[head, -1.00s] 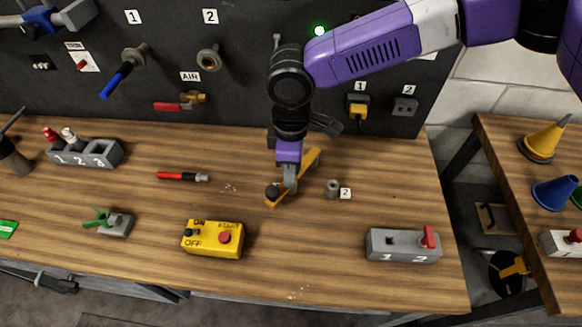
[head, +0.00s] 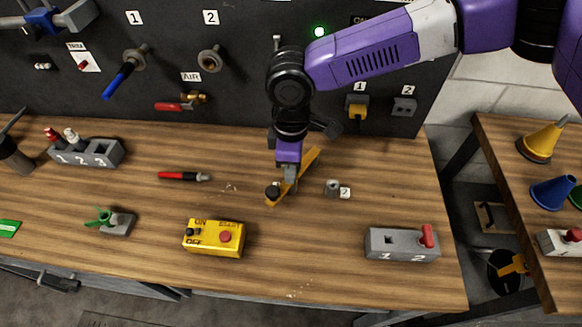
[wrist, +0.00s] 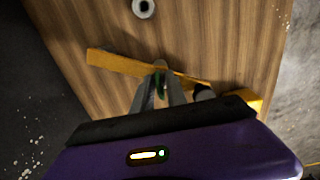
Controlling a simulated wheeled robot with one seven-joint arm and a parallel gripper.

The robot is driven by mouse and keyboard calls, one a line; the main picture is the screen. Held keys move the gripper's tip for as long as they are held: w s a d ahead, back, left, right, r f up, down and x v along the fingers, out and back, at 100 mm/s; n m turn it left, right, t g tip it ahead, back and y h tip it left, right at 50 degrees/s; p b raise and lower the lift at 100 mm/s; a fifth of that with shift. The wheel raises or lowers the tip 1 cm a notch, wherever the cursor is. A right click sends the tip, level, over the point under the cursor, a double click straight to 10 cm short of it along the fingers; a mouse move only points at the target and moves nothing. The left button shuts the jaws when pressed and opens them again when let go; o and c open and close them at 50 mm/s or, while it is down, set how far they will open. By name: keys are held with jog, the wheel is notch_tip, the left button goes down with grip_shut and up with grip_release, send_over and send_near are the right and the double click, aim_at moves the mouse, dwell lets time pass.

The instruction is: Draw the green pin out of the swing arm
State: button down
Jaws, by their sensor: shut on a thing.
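The swing arm (head: 310,162) is a flat yellow-orange bar lying aslant over the bench, with a dark round knob (head: 272,192) at its near end. In the wrist view the swing arm (wrist: 115,63) runs across behind my fingers. My gripper (head: 290,184) points down over the middle of the bar. In the wrist view my gripper (wrist: 161,84) is shut on the green pin (wrist: 161,86), which shows as a green strip between the fingers. The pin's lower end is hidden, so I cannot tell how deep it sits.
A grey round socket (head: 333,188) marked 2 stands just right of the swing arm. A yellow ON/OFF box (head: 213,238) and a grey switch block (head: 403,245) stand towards the front edge. A red marker (head: 183,176) lies to the left. Bare wood surrounds these.

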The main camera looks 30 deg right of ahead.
jog(key=shift+r+p, duration=0.65)
jog(key=shift+p, duration=0.2)
jog(key=shift+r+p, duration=2.05)
jog(key=shift+r, duration=0.05)
jog(key=shift+r+p, duration=0.55)
jog(key=shift+r, duration=0.5)
